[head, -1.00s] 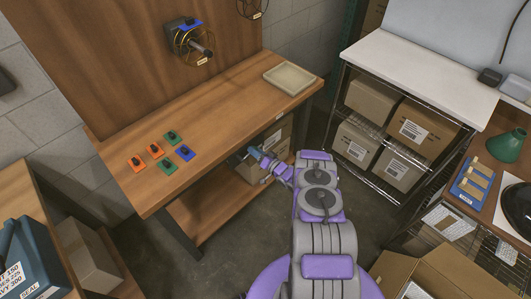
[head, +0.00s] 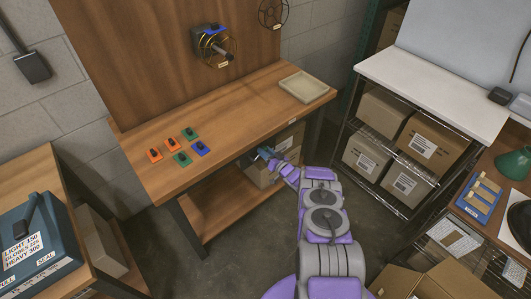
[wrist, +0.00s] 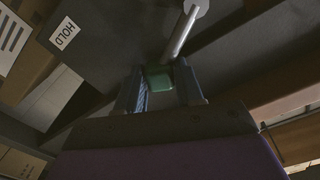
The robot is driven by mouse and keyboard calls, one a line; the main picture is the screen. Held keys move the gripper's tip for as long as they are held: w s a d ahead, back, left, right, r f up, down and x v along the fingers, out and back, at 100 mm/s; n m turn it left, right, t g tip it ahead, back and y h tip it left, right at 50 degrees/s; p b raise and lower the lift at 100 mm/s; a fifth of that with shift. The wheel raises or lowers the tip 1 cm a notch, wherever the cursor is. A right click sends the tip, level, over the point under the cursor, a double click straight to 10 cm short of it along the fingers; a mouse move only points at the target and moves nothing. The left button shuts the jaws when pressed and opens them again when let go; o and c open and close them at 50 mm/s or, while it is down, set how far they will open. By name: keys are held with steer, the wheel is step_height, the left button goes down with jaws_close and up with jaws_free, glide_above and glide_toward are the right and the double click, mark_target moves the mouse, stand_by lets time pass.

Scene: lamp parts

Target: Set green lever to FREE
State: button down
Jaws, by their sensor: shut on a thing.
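The green lever shows in the wrist view as a green grip (wrist: 159,78) on a pale metal rod (wrist: 183,32) that runs up to a light round end. My gripper (wrist: 160,88) has a finger on either side of the green grip and is shut on it. In the head view my gripper (head: 264,153) is at the bench's front edge, below the top. The lever cannot be made out there. A white HOLD label (wrist: 65,33) is at the upper left of the wrist view. No FREE label is readable.
The wooden bench (head: 240,118) carries several coloured tiles with black knobs, a pale tray (head: 303,87) and an upright board with a reel (head: 218,48). A box (head: 290,140) stands under the bench. A wire rack (head: 395,150) with cartons stands to the right.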

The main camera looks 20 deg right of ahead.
steer(key=c, duration=1)
jaws_free()
steer(key=shift+a+f, duration=0.25)
steer(key=shift+c, duration=0.2)
steer(key=shift+o, duration=1.3)
steer(key=shift+d+r, duration=0.15)
steer(key=shift+d, duration=0.05)
steer(key=p+v, duration=0.4)
steer(key=v, duration=1.3)
steer(key=shift+d, duration=0.3)
